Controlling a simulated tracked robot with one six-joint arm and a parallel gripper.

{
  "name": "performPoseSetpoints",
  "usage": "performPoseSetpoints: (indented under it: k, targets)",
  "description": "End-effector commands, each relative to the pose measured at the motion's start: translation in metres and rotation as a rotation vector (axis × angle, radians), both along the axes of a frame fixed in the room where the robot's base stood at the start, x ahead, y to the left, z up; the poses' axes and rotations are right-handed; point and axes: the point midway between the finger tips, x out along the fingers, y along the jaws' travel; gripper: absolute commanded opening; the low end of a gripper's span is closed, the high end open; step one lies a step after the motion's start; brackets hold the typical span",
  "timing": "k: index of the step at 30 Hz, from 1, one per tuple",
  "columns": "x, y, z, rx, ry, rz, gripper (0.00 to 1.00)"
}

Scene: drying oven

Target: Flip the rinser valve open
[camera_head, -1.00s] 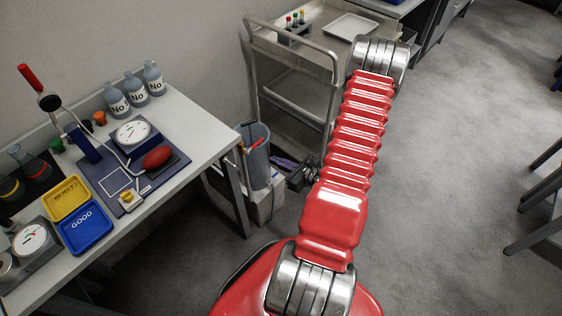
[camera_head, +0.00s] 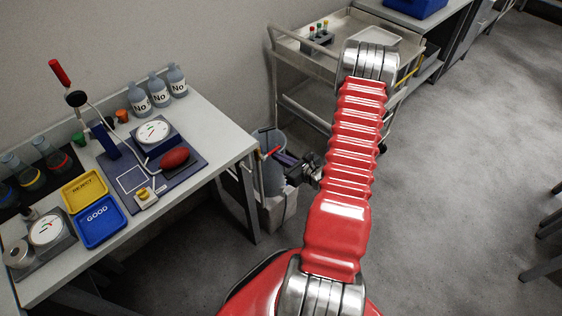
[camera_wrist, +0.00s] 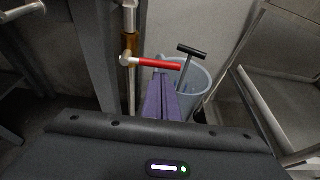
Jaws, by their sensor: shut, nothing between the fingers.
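The rinser valve has a red lever (camera_wrist: 160,63) on a brass body (camera_wrist: 129,60), fitted to an upright pipe (camera_wrist: 130,90) in the wrist view. The lever points right, roughly level, across the pipe. It also shows as a small red bar in the head view (camera_head: 272,152). My gripper (camera_wrist: 164,76) has purple fingers, shut and empty. In the wrist view their tips end just below the lever's middle. I cannot tell whether they touch it. In the head view my gripper (camera_head: 280,156) points left at the lever, partly hidden by my arm.
A grey-blue bucket (camera_wrist: 194,82) with a black T-handle (camera_wrist: 191,50) stands right behind the fingers. A workbench (camera_head: 215,138) with trays, scales and bottles is at left. A metal cart (camera_head: 293,62) stands behind my arm. The floor at right is open.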

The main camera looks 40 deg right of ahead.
Motion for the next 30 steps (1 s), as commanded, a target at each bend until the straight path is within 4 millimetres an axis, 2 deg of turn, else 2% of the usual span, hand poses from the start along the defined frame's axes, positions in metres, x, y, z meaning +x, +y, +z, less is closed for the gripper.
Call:
performPoseSetpoints:
  k: [6,30]
  targets:
    - [-0.0003,0.0002,0.0075,-0.001,0.001,0.0,0.0]
    - [-0.0064,-0.0082,0.0099,-0.043,0.0,-0.019,0.0]
